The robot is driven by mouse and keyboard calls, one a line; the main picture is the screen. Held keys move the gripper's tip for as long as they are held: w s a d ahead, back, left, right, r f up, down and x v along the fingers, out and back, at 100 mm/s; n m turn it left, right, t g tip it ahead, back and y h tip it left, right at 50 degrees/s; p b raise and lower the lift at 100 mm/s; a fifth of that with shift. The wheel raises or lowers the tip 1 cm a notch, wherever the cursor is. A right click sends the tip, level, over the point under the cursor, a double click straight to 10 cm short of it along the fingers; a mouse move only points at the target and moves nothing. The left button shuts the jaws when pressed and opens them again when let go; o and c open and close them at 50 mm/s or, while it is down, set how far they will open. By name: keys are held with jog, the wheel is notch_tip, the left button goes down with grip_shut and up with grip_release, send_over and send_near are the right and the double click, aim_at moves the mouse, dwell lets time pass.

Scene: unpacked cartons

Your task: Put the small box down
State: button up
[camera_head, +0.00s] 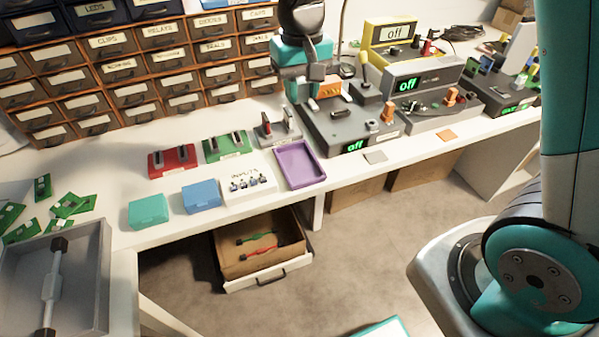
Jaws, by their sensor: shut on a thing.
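My gripper (318,78) is at the top middle, pointing down over the back of the bench. It is shut on a small orange box (330,89), which is partly covered by the grey fingers. The box is at the top of a dark grey device (345,128) with a green "off" display. I cannot tell whether the box touches the device or hangs just above it.
A teal box (148,211), a blue box (201,196) and an empty purple tray (299,163) stand along the front edge. Labelled drawers (130,93) line the back left. More devices (415,82) stand right. An open drawer (268,284) juts out below the bench (110,185).

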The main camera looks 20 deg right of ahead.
aim_at(301, 170)
notch_tip(301, 170, down, 19)
dwell(0.4)
jog(key=shift+f+b, duration=0.15)
jog(key=shift+b, duration=0.15)
jog(key=o, duration=0.6)
notch_tip(301, 170, up, 12)
jog(key=s+a+r+n+y, duration=0.1)
jog(key=s+r+n, duration=0.1)
jog(key=s+r, duration=0.2)
jog(key=s+a+r+n+y, duration=0.1)
jog(key=s+r, duration=0.4)
jog(key=s, duration=0.6)
jog(key=s+a+r+n+y, duration=0.2)
jog(key=s+r+n, duration=0.2)
jog(key=s, duration=0.4)
jog(key=shift+s+a+r, duration=0.25)
jog(key=shift+r, duration=0.1)
